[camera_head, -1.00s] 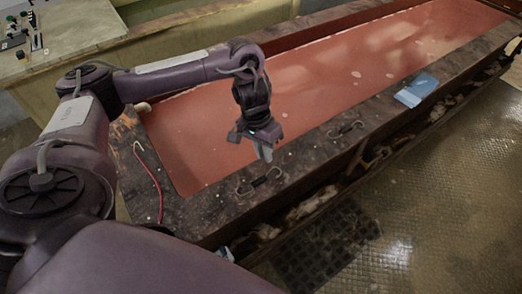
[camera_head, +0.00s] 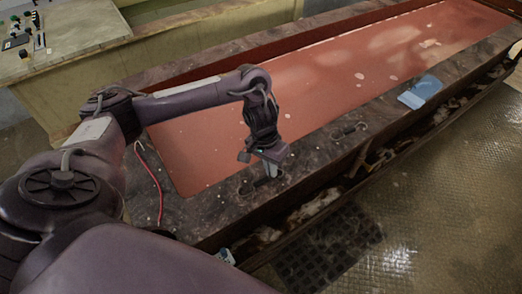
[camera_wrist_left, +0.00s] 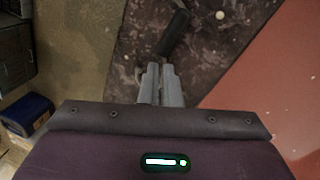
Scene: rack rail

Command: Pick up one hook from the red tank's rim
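The red tank (camera_head: 200,210) has a broad dark stone-like rim. One hook, a dark bar with thin metal ends, lies on the near rim; its bar shows in the left wrist view (camera_wrist_left: 174,34). A second hook (camera_head: 349,131) lies farther right along the rim. My left gripper (camera_head: 269,170) points down over the first hook and partly hides it. In the left wrist view its two fingers are close together, with the bar just beyond their tips. I cannot tell whether they touch or hold it. My right gripper is out of view.
A red cord with a pale end (camera_head: 150,170) lies on the rim's left part. A light blue object (camera_head: 420,91) lies on the rim farther right. A bench (camera_head: 75,40) with small items stands at the back left. Clear wet floor lies to the right.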

